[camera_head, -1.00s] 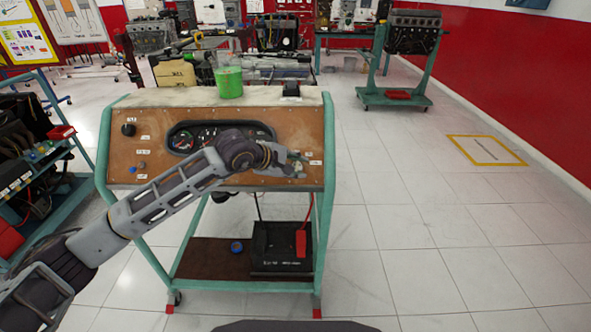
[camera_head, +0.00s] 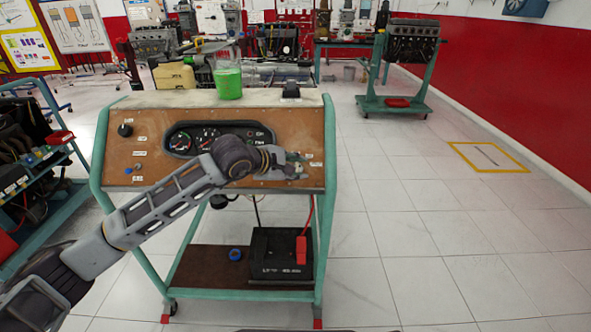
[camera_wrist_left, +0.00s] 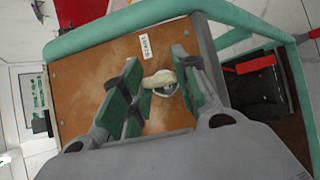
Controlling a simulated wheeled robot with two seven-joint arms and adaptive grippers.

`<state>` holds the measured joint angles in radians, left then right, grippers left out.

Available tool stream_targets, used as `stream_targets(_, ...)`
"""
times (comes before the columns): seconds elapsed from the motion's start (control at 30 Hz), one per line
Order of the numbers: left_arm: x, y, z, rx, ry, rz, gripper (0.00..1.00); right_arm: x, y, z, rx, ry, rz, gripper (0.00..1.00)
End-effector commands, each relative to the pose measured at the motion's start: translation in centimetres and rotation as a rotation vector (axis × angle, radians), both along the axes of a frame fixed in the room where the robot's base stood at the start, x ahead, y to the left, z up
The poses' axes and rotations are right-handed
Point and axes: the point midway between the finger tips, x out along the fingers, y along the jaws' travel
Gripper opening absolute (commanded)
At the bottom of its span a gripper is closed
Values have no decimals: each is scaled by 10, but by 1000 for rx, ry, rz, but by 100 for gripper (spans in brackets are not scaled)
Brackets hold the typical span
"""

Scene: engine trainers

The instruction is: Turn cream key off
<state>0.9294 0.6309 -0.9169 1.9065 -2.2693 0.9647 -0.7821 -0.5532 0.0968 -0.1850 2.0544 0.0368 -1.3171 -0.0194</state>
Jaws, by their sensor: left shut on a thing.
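The cream key (camera_wrist_left: 160,79) sits in a pale round switch on the brown control panel (camera_head: 290,127). My left gripper (camera_head: 296,166) is at the right part of the panel in the head view and hides most of the key there. In the left wrist view the green-padded fingers of this gripper (camera_wrist_left: 161,88) lie on both sides of the key, and the gripper is shut on it. The key's exact angle is hard to tell. My right gripper is not in view.
A beaker of green liquid (camera_head: 228,82) stands on top of the trainer. Gauges (camera_head: 205,137) and a black knob (camera_head: 125,130) are on the panel left of my gripper. A black battery (camera_head: 272,253) sits on the lower shelf.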

Motion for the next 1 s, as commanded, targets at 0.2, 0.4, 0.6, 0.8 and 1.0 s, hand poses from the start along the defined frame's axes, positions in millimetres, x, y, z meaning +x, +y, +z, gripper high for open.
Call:
stream_targets(0.2,0,0,-1,-3,4,4,6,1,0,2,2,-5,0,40)
stream_targets(0.4,0,0,-1,-3,4,4,6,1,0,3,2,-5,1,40)
stream_targets(0.6,0,0,-1,-3,4,4,46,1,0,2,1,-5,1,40)
stream_targets(0.8,0,0,0,-3,2,3,52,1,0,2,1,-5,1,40)
stream_targets(1.0,0,0,0,-4,1,3,52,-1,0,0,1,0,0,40)
